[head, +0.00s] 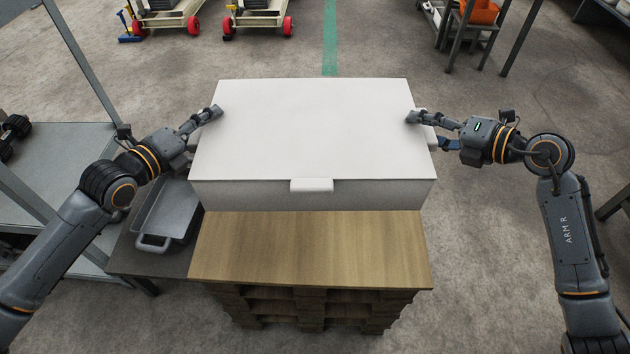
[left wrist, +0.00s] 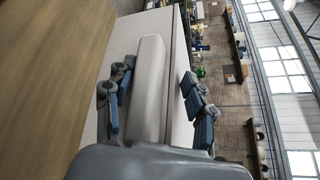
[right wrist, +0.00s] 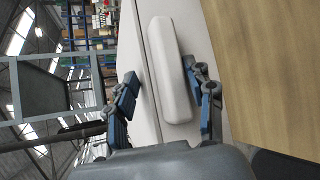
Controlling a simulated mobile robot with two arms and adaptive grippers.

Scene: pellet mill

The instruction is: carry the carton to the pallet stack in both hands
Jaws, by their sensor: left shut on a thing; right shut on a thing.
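The carton (head: 310,130) is a wide white lidded box, roughly level, in the middle of the head view, with a small tab on its near side. My left gripper (head: 203,127) is shut on its left side, around a pale handle bar (left wrist: 148,85). My right gripper (head: 425,130) is shut on its right side, around a matching bar (right wrist: 168,70). The pallet stack (head: 310,250) has a bare wooden top and lies below and nearer than the carton. The carton covers its far part. I cannot tell whether they touch.
A grey tray (head: 165,215) with a handle lies on a low dark surface just left of the stack. A grey metal rack (head: 65,165) stands further left. Wheeled carts (head: 255,18) stand at the back. A stand with an orange thing (head: 482,12) is back right.

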